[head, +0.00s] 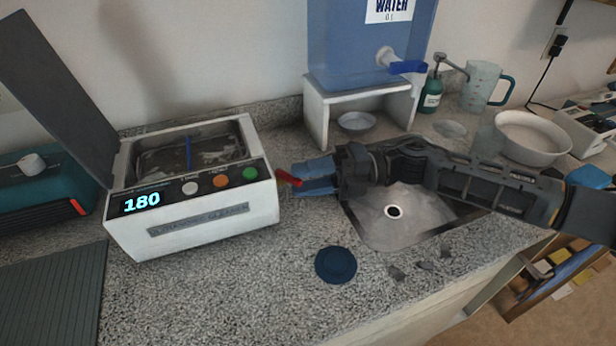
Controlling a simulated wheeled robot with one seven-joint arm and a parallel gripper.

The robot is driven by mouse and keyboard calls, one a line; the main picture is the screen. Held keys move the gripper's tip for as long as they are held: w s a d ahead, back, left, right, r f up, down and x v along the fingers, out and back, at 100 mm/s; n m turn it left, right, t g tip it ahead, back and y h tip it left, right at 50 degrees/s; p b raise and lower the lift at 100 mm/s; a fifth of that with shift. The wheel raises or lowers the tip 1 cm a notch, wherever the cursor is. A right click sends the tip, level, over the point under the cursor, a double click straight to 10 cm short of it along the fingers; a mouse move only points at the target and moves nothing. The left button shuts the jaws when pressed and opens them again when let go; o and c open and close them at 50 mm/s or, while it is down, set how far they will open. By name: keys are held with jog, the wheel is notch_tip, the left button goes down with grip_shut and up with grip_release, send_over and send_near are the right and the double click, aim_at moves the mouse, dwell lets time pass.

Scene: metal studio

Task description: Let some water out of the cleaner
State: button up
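The cleaner (205,225) is a white box in the head view, at left centre, with its dark lid (55,85) raised. Its display reads 180, and white, orange and green buttons sit beside it. The open tank (160,155) has a blue upright piece in it. A red lever (289,178) sticks out of its right side. My gripper (302,178) reaches in from the right, blue fingers pointing left at the lever. The fingertips are at or very near the lever's end. Whether they grip it is not clear.
A metal sink (375,225) lies below my arm. A dark blue round lid (336,265) lies on the counter in front. A blue water tank (345,45) on a white stand (317,120) is behind. A white bowl (535,140) and a jug (480,85) stand at right.

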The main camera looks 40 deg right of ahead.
jog(key=b+v, duration=0.2)
jog(key=v, duration=0.5)
jog(key=shift+s+d, duration=0.2)
jog(key=shift+d, duration=0.2)
